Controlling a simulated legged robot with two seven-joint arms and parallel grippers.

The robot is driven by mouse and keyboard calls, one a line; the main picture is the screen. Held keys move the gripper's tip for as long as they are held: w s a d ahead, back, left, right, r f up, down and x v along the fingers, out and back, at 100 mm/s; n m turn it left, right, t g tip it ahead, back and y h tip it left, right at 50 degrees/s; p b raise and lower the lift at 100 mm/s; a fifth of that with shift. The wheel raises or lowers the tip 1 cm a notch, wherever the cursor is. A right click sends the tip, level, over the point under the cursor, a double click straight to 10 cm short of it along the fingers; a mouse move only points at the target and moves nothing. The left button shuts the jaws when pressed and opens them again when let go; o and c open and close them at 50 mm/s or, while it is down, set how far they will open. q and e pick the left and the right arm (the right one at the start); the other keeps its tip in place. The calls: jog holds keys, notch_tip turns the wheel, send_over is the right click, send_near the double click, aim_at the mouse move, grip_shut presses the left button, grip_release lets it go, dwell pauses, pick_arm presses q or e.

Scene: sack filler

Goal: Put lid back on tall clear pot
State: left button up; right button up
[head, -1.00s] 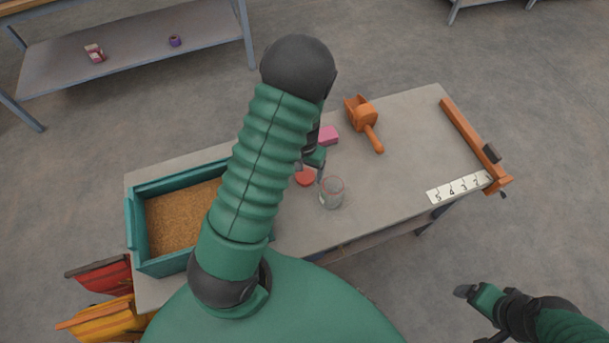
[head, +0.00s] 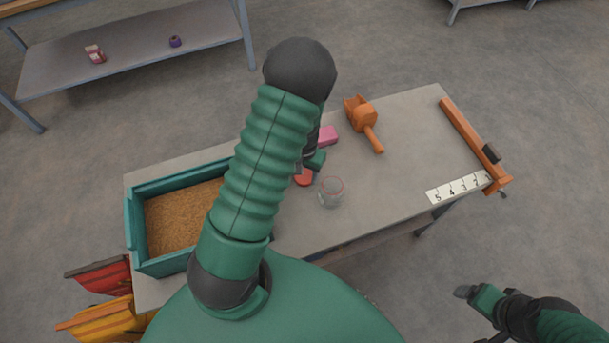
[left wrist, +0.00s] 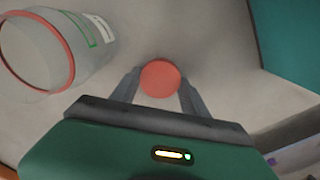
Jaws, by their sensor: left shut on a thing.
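The tall clear pot (head: 331,192) stands on the table, its open mouth ringed in red. In the left wrist view the pot (left wrist: 85,45) is at the upper left, beside my fingers. The round red lid (head: 303,180) is just left of the pot in the head view, partly covered by my left gripper (head: 312,172). In the left wrist view my left gripper (left wrist: 160,92) has its two fingers on either side of the lid (left wrist: 160,79), shut on it. My right gripper (head: 468,296) is off the table at the lower right; its jaw opening is too small to tell.
A teal bin (head: 138,232) of grain is at the table's left. A pink block (head: 328,135) and an orange scoop (head: 362,117) lie behind the pot. An orange bar (head: 470,134) and a number strip (head: 460,187) are at the right. The table right of the pot is clear.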

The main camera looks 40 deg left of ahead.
aim_at(305, 175)
pick_arm(q)
notch_tip(305, 175, up, 10)
jog(key=p, duration=0.1)
dwell(0.4)
jog(key=shift+c, duration=0.2)
